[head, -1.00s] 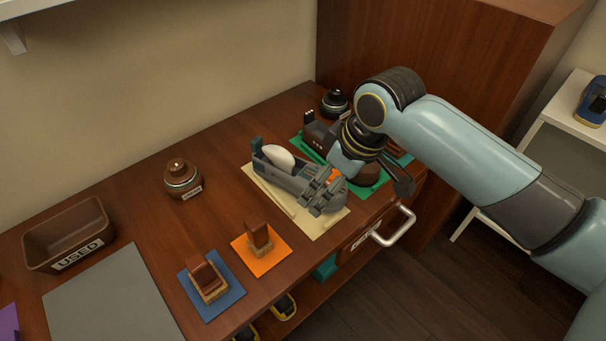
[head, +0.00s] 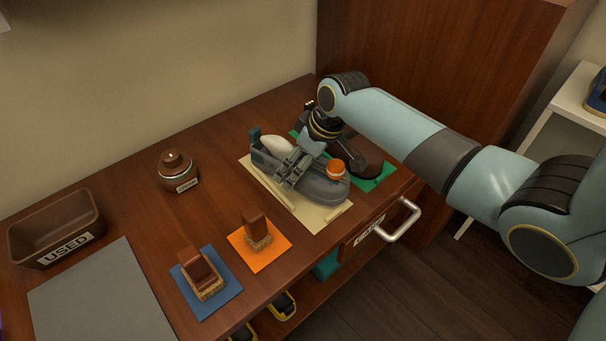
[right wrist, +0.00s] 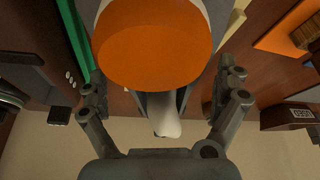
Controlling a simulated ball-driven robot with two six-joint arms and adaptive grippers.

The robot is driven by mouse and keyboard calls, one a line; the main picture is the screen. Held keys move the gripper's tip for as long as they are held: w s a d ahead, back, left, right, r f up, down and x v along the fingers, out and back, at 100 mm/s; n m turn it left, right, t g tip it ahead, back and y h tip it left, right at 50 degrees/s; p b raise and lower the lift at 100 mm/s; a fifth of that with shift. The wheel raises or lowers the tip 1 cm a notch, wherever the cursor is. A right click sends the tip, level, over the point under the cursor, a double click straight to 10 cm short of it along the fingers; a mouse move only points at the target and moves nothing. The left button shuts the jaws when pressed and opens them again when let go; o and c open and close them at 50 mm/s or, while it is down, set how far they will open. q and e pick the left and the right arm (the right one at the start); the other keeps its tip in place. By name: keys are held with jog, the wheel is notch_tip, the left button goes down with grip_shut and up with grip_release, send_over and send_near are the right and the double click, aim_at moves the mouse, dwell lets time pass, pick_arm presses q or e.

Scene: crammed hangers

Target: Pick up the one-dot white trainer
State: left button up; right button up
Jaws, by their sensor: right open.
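A grey trainer (head: 318,189) with a white piece (head: 278,147) in its opening stands on a beige mat (head: 327,215). An orange-topped round piece (head: 336,167) sits over its toe. I cannot make out any dot on this trainer, and its body looks grey, not white. My right gripper (head: 291,167) is open, low over the trainer's middle. In the right wrist view its fingers (right wrist: 161,92) are spread on either side, with the orange top (right wrist: 153,45) close to the camera and the white piece (right wrist: 162,116) beyond. My left gripper is not in view.
A brown shoe (head: 361,157) stands on a green mat (head: 375,184) just behind. Brushes stand on orange (head: 269,259) and blue (head: 218,301) mats. A round jar (head: 177,172) and the USED bin (head: 55,231) are left. A drawer handle (head: 405,222) juts out in front.

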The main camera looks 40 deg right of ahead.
jog(key=shift+x, duration=0.95)
jog(key=shift+r, duration=0.1)
jog(key=c, duration=1.4)
